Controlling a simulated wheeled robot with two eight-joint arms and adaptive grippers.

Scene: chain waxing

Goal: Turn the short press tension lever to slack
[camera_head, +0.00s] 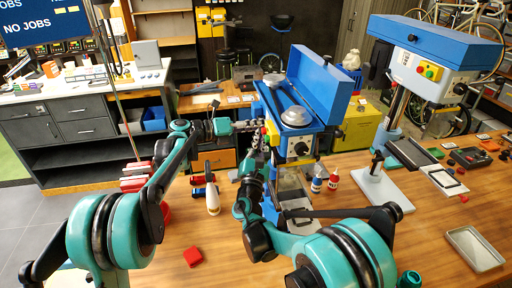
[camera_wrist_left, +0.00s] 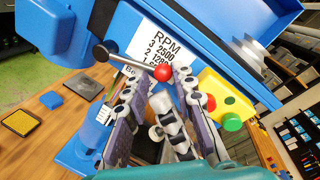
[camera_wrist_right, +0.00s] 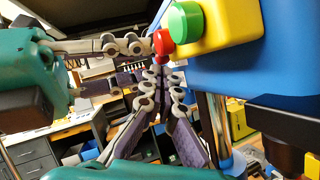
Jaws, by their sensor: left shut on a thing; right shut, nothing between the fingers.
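The short press (camera_head: 298,145) stands mid-table with its blue lid open. Its tension lever (camera_wrist_left: 132,64) shows in the left wrist view as a metal rod with a dark end and a red ball knob. My left gripper (camera_wrist_left: 157,78) is shut on the lever at the knob, one finger on each side. It comes in from the left in the head view (camera_head: 250,125). My right gripper (camera_wrist_right: 158,80) is shut and empty, fingertips up, just below the left fingers and beside the press head. The lever's pivot is not clear in the head view.
The yellow switch box (camera_wrist_right: 222,22) with its green button is close to both grippers. A taller blue press (camera_head: 430,45) stands to the right. Small red and blue bottles (camera_head: 333,180) stand beside the short press. A red block (camera_head: 193,256) lies on the front table.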

